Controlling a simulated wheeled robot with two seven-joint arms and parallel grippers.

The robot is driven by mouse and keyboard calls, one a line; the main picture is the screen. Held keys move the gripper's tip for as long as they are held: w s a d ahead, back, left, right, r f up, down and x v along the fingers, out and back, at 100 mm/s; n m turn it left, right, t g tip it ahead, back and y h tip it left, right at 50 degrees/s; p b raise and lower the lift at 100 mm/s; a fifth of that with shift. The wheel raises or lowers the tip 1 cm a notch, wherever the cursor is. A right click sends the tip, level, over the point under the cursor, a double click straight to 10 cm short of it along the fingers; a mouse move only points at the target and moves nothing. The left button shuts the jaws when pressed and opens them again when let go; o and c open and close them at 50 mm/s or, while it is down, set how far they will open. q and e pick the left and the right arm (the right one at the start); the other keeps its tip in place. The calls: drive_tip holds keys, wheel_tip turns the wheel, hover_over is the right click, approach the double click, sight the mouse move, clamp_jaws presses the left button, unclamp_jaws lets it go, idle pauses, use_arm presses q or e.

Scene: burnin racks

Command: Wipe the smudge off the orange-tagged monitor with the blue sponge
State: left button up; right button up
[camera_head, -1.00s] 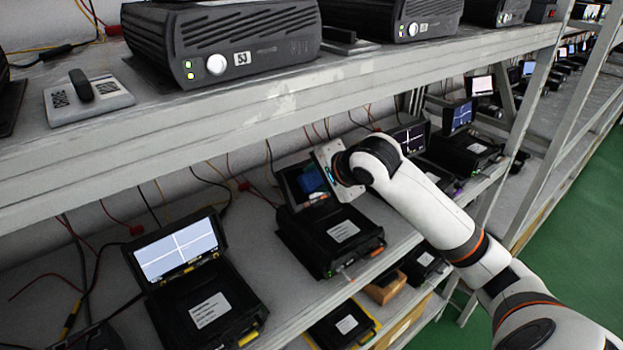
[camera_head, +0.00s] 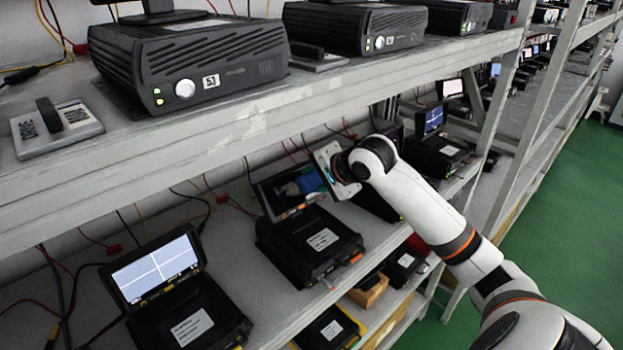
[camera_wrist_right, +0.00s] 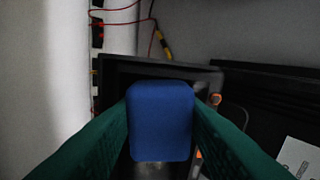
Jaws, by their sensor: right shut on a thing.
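My right gripper (camera_wrist_right: 160,122) is shut on the blue sponge (camera_wrist_right: 160,120), its green fingers on either side of it in the right wrist view. In the head view the sponge (camera_head: 310,181) shows as a blue patch in front of a dark, raised monitor (camera_head: 272,199) on the middle shelf. The monitor's frame also shows behind the sponge in the right wrist view (camera_wrist_right: 120,66). I cannot tell whether the sponge touches the screen. A small orange mark (camera_head: 356,257) shows at the front of this unit. The smudge is hidden or too small to make out. My left gripper is not in view.
A unit with a lit white screen (camera_head: 157,268) stands to the left on the same shelf. The upper shelf edge (camera_head: 200,135) runs just above, carrying black boxes (camera_head: 190,65). A rack post (camera_head: 505,120) stands to the right. Loose cables hang behind the units.

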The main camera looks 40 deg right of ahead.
sight(280, 195)
drive_tip(key=shift+a+r+p, duration=0.1)
drive_tip(key=shift+p, duration=0.3)
drive_tip(key=shift+a+p, duration=0.8)
drive_tip(key=shift+a, duration=0.55)
drive_tip(key=shift+s+a, duration=0.1)
drive_tip(key=shift+a, duration=2.35)
drive_tip(key=shift+v, duration=2.95)
drive_tip(key=shift+d, duration=0.1)
drive_tip(key=shift+v, duration=1.5)
